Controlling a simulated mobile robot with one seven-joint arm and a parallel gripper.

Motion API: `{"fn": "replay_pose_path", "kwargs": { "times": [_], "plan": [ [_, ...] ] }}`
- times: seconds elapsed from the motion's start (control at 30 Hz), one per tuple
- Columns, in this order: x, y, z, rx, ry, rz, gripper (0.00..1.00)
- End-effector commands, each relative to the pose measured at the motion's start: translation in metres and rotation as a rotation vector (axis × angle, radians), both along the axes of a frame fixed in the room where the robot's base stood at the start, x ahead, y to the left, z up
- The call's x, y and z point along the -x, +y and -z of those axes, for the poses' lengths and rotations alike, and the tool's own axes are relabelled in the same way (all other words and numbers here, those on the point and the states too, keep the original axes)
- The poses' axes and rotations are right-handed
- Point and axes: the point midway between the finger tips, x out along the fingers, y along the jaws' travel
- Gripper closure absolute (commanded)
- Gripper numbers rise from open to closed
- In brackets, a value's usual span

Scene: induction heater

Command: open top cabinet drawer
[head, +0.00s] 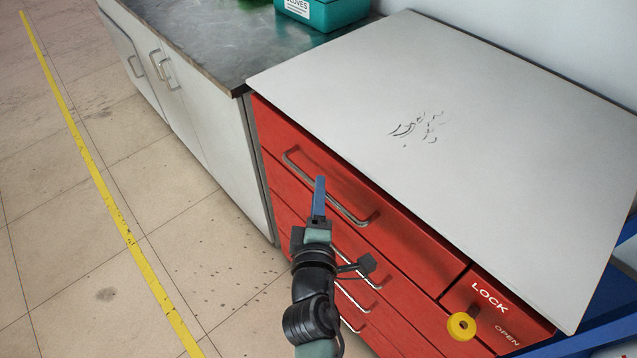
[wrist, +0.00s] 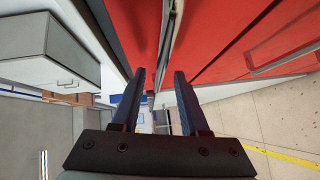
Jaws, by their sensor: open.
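The red cabinet's top drawer (head: 400,236) sits flush under the grey worktop and looks shut. Its silver bar handle (head: 352,212) runs along the drawer front. My gripper (head: 320,182) is at the handle, in front of its middle part. In the wrist view my gripper (wrist: 160,72) has its two blue fingers apart with nothing clamped. The handle (wrist: 171,40) runs lengthwise in line with the gap between the fingertips. I cannot tell whether the bar is between the fingers or just beyond them. The finger hides part of the handle in the head view.
Lower red drawers with similar handles (head: 358,272) are below. A yellow knob (head: 461,326) with LOCK and OPEN labels is at the cabinet's right. The grey worktop (head: 480,120) overhangs the drawers. A white cabinet (head: 190,95) stands to the left. The tiled floor (head: 190,240) is clear.

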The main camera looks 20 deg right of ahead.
Motion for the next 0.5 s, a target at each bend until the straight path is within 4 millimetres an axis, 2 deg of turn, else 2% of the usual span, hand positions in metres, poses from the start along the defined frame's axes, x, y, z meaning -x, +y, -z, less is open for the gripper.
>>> {"fn": "replay_pose_path", "kwargs": {
  "times": [0.2, 0.5],
  "plan": [
    [-0.019, -0.009, 0.003, 0.0, 0.0, 0.001, 0.55],
    [-0.023, -0.011, 0.003, 0.0, 0.0, 0.0, 0.55]
  ]
}}
